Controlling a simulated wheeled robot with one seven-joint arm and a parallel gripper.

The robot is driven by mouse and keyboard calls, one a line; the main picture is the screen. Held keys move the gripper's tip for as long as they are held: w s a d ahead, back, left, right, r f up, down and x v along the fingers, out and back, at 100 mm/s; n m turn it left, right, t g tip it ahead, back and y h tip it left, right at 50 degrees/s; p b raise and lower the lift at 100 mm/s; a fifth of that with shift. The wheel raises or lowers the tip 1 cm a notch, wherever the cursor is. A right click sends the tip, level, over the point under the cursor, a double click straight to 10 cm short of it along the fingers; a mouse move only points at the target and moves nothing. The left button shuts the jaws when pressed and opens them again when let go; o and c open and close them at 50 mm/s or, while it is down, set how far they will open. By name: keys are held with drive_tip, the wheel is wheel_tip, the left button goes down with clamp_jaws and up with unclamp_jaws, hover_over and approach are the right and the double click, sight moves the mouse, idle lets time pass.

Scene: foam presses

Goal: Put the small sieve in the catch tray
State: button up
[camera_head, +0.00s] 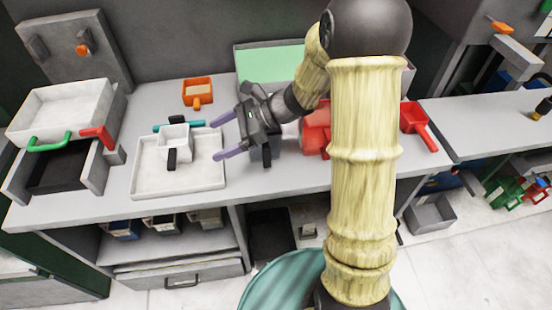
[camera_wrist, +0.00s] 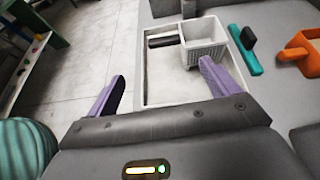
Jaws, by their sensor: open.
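The small sieve (camera_head: 181,142) is a white square basket with a black handle. It stands upright inside the white shallow catch tray (camera_head: 198,177), toward the back, with its handle toward the front. In the wrist view the sieve (camera_wrist: 205,45) shows its meshed wall, and the tray (camera_wrist: 165,68) lies under it. My gripper (camera_head: 216,140) is open and empty, with purple fingers. It is at the right side of the tray, pointing left toward the sieve but apart from it.
A teal-handled tool (camera_head: 194,124) lies at the tray's back edge, and an orange scoop (camera_head: 197,92) is behind. A press with green and red handles (camera_head: 58,113) stands at left. Red containers (camera_head: 316,130) are right of my gripper. The bench front edge is close.

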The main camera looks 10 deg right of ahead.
drive_tip(key=s+d+f+n+g+h, duration=0.2)
drive_tip(key=s+d+f+n+h, duration=0.35)
drive_tip(key=s+n+h, duration=0.35)
drive_tip(key=s+d+r+n+t+h, duration=0.1)
drive_tip(key=s+d+n+t+h, duration=0.2)
drive_tip(key=d+n, duration=0.6)
drive_tip(key=shift+s+d+r+t+h, duration=0.2)
drive_tip(key=shift+s+t+h, duration=0.05)
drive_tip(key=shift+t+h, duration=0.3)
drive_tip(key=shift+c, duration=0.2)
